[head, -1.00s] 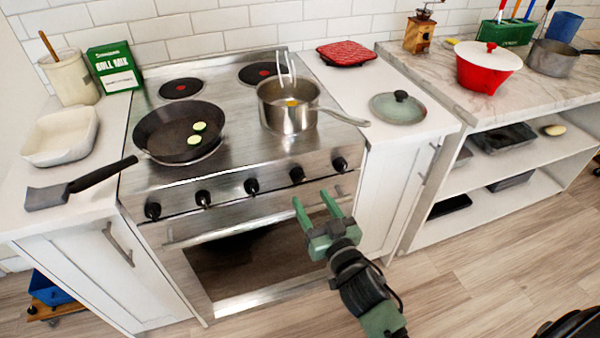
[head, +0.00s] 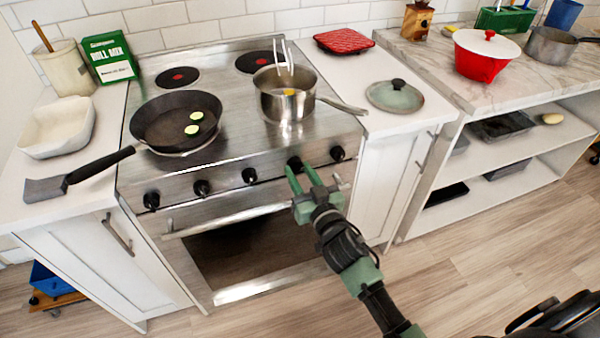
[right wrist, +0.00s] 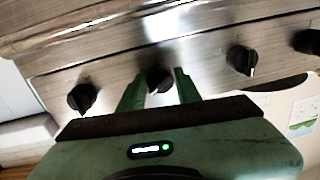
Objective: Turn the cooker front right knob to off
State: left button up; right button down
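The cooker (head: 215,165) has a row of black knobs along its steel front panel. My right gripper (head: 303,172) is at the fourth knob from the left (head: 294,164), with its green fingers open and pointing at the panel. In the right wrist view, this knob (right wrist: 158,80) sits between the fingertips of the right gripper (right wrist: 158,88), one finger on each side. I cannot tell whether they touch it. The rightmost knob (head: 338,153) is just right of the gripper in the head view. My left gripper is not in view.
A steel saucepan (head: 284,106) stands on the front right burner, its handle (head: 343,105) reaching over the right counter. A black frying pan (head: 165,122) is at the front left. The oven handle (head: 225,220) runs below the knobs, close to my right gripper.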

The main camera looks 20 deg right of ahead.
jog(key=shift+n, duration=0.3)
jog(key=shift+r+n+p, duration=0.15)
jog(key=shift+n+p, duration=0.45)
jog(key=shift+n, duration=0.4)
jog(key=n+p, duration=0.1)
jog(key=n, duration=0.1)
jog(key=shift+n, duration=0.3)
jog(key=shift+d+n+g+h+p, duration=0.1)
jog(key=shift+n+g+h+p, duration=0.3)
jog(key=shift+n, duration=2.7)
jog(key=c, duration=1)
grip_release()
